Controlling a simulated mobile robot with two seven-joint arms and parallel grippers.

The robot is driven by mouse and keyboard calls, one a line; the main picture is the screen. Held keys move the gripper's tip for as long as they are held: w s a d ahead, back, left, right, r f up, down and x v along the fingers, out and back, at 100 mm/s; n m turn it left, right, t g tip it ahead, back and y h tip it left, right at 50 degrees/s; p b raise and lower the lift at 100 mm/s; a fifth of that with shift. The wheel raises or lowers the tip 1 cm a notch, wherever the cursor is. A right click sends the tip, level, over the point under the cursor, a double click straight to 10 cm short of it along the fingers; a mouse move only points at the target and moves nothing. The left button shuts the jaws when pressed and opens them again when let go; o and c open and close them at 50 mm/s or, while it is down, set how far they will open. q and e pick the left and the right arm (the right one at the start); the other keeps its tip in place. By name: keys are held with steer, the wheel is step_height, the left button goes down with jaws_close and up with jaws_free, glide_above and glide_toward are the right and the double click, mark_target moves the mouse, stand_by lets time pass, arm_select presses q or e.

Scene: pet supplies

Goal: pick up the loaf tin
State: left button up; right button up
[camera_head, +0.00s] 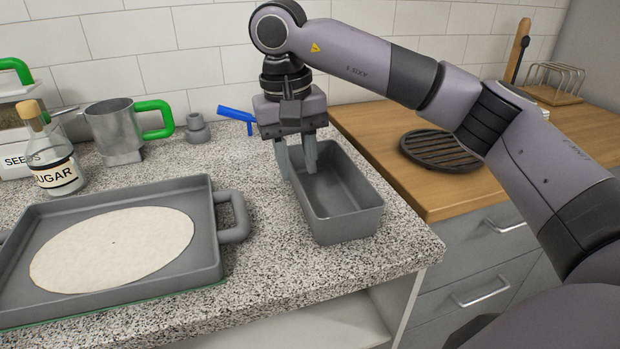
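The loaf tin (347,226) is a grey, deep, rectangular tin standing upright on the speckled counter near its right end. My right gripper (297,165) points down at the tin's far left part. Its two fingers are apart, one near the tin's left wall and the other over the inside. The fingers hide part of the left rim, and I cannot tell whether they touch it. My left gripper is not in view.
A grey tray (208,232) with a pale round sheet (112,248) lies left of the tin. A metal jug (115,130), sugar bottle (52,155) and blue-handled item (236,116) stand behind. A wooden counter (375,130) with a dark round trivet (440,148) is right.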

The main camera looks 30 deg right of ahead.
mark_target(299, 198)
steer(key=shift+w, duration=0.3)
steer(key=shift+w+f, duration=0.15)
steer(key=shift+f, duration=0.2)
steer(key=f, duration=0.4)
steer(key=d+f, duration=0.1)
steer(key=f, duration=0.1)
steer(key=shift+w+f, duration=0.15)
steer(key=shift+f, duration=0.05)
jaws_close()
